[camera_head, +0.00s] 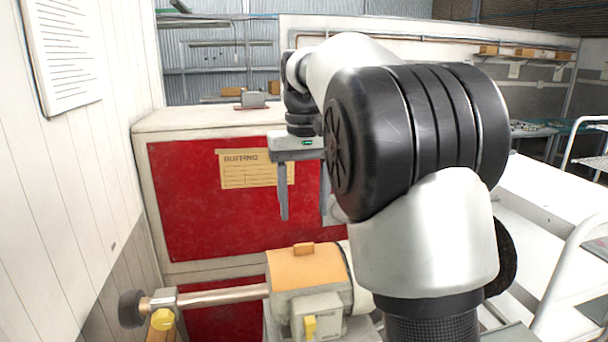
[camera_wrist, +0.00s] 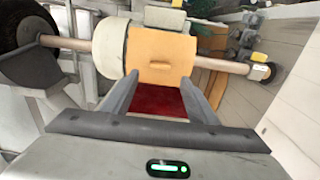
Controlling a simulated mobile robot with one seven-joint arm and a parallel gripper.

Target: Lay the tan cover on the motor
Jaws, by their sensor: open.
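The tan cover (camera_head: 303,269), with a small orange-brown grip (camera_head: 303,248) on top, lies over the top of the cream-grey motor (camera_head: 318,308) at the lower middle of the head view. In the wrist view the tan cover (camera_wrist: 162,54) rests beside the motor's round cream housing (camera_wrist: 112,48). My gripper (camera_head: 284,216) is open and empty, raised above the cover and apart from it. In the wrist view its fingers (camera_wrist: 160,78) are spread, with nothing between them. The cover hides the motor's top.
A shaft (camera_head: 222,295) runs left from the motor to a dark knob (camera_head: 131,308). A red-fronted cabinet (camera_head: 190,205) with a tan "BUFFING" card (camera_head: 245,169) stands behind. A white wall is close on the left.

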